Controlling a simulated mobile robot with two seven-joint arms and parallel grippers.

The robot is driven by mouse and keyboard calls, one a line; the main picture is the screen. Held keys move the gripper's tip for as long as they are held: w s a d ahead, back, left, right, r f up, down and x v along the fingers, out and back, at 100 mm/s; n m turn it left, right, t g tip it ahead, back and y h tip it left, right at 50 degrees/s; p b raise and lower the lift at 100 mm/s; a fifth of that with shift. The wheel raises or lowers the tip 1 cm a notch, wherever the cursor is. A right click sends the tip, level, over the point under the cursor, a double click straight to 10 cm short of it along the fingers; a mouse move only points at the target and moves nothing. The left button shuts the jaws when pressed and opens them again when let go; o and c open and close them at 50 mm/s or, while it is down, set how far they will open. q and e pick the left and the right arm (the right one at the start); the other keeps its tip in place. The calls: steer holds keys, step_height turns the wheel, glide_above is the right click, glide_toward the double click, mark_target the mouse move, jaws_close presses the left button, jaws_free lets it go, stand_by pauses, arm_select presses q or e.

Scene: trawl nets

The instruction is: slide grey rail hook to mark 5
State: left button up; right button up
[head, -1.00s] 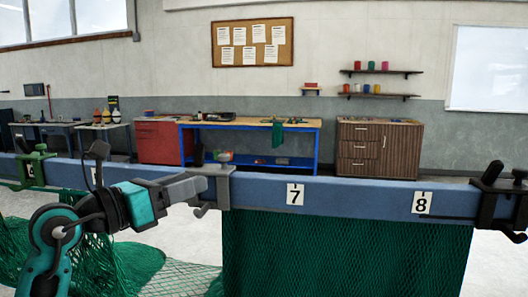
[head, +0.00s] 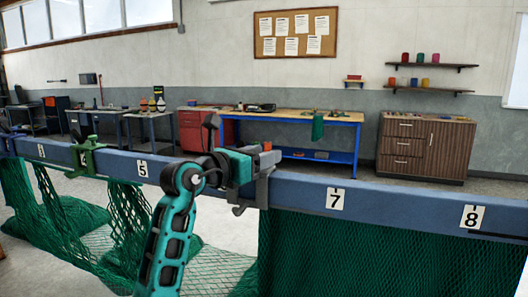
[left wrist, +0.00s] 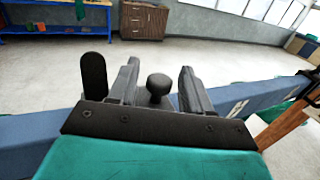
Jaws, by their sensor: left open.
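The grey rail hook (head: 263,190) sits on the blue rail (head: 300,190), left of mark 7 (head: 335,198). The mark 5 plate (head: 142,168) is further left on the rail, clear of the hook. My left gripper (head: 262,160) is at the top of the grey hook and hides part of it. In the left wrist view, its jaws (left wrist: 157,88) are open, with a dark round knob (left wrist: 158,84) between them and gaps at both sides. My right gripper is not in view.
A green hook (head: 88,158) stands on the rail left of mark 5. Mark 8 (head: 472,216) is at the right. Green net (head: 340,255) hangs below the rail, and more net lies at the left. Between mark 5 and my arm, the visible rail is bare.

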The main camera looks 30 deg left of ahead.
arm_select(q)
steer(key=shift+w+d, duration=0.1)
steer(key=shift+w, duration=0.35)
steer(key=shift+c, duration=0.2)
jaws_close()
